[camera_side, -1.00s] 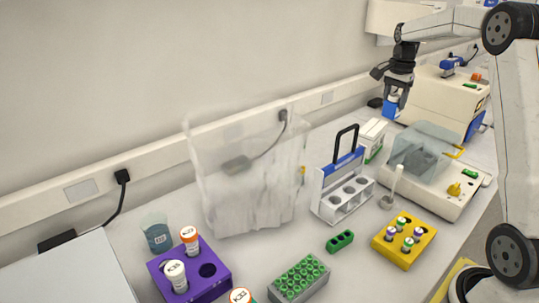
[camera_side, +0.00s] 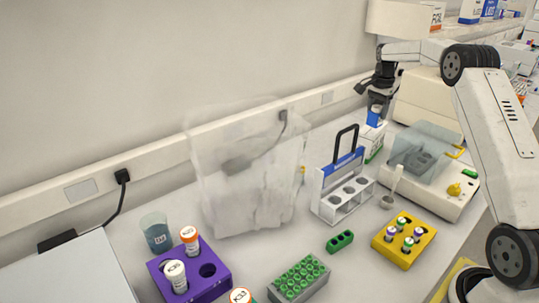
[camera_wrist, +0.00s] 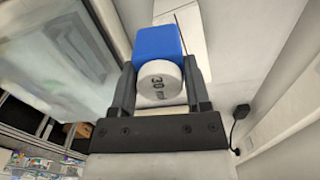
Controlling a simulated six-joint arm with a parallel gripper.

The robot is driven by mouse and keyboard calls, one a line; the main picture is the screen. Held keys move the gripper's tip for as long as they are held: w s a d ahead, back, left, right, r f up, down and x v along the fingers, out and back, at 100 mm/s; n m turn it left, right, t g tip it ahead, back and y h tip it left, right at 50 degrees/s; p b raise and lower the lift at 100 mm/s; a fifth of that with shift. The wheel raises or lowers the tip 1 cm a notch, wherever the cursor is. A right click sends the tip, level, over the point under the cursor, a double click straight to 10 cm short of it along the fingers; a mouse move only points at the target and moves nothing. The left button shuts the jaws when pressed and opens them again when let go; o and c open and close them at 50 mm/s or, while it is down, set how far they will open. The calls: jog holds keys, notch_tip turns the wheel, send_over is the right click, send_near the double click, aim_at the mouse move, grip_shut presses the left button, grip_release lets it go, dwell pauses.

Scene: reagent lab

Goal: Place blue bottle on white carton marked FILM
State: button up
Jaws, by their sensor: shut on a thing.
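The blue bottle (camera_side: 374,118) is held in my gripper (camera_side: 376,105), low at the back of the bench. In the wrist view the bottle's blue body (camera_wrist: 157,42) and white cap (camera_wrist: 160,80) sit between the two dark fingers of my gripper (camera_wrist: 160,68), which is shut on it. The white carton (camera_side: 374,146) with green on its side stands right below the bottle in the side view. Its FILM lettering is too small to read. The side view does not show clearly whether bottle and carton touch.
A white bottle rack (camera_side: 341,198) with a black handle stands left of the carton. A lidded instrument (camera_side: 428,165) stands to the right. A yellow tube rack (camera_side: 404,240) is in front. A translucent bag (camera_side: 250,185) is further left, and the wall runs close behind.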

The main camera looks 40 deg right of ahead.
aim_at(374, 120)
jog(key=shift+f, duration=0.1)
jog(key=shift+w+d+f, duration=0.15)
jog(key=shift+w+f, duration=0.05)
jog(key=shift+f, duration=1.55)
jog(key=shift+f, duration=0.15)
jog(key=o, duration=1.3)
jog(key=shift+c, duration=0.2)
notch_tip(374, 120, up, 12)
jog(key=shift+r, duration=0.15)
